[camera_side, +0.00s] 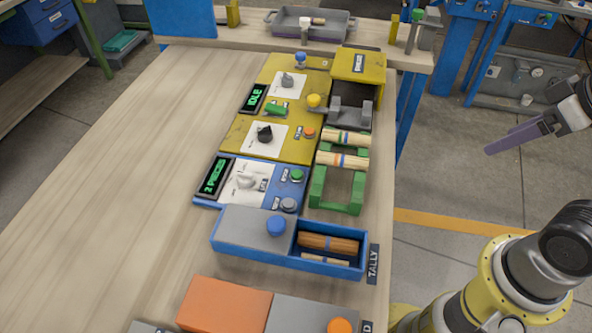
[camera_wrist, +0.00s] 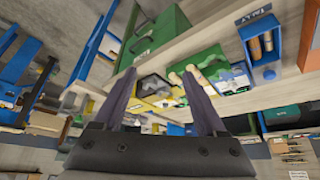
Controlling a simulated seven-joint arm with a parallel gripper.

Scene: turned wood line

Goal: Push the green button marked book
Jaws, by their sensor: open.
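A round green button (camera_side: 297,175) sits on the blue panel (camera_side: 209,200), with a small label beside it that is too small to read. The panel also holds a white dial (camera_side: 245,181), a grey button (camera_side: 289,204) and a display with green characters (camera_side: 215,177). A green rocker-like part (camera_side: 275,109) is on the yellow panel (camera_side: 240,134) behind. My gripper (camera_side: 489,150) is in the air to the right of the table, well apart from the panels. Its two purple fingers show spread and empty in the wrist view (camera_wrist: 163,80).
A blue box (camera_side: 240,248) with a grey lid and wooden rods stands in front of the blue panel. A green rack (camera_side: 337,190) with wooden rods is right of it. A yellow box (camera_side: 358,67) stands at the back. The table's left side (camera_side: 120,170) is clear.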

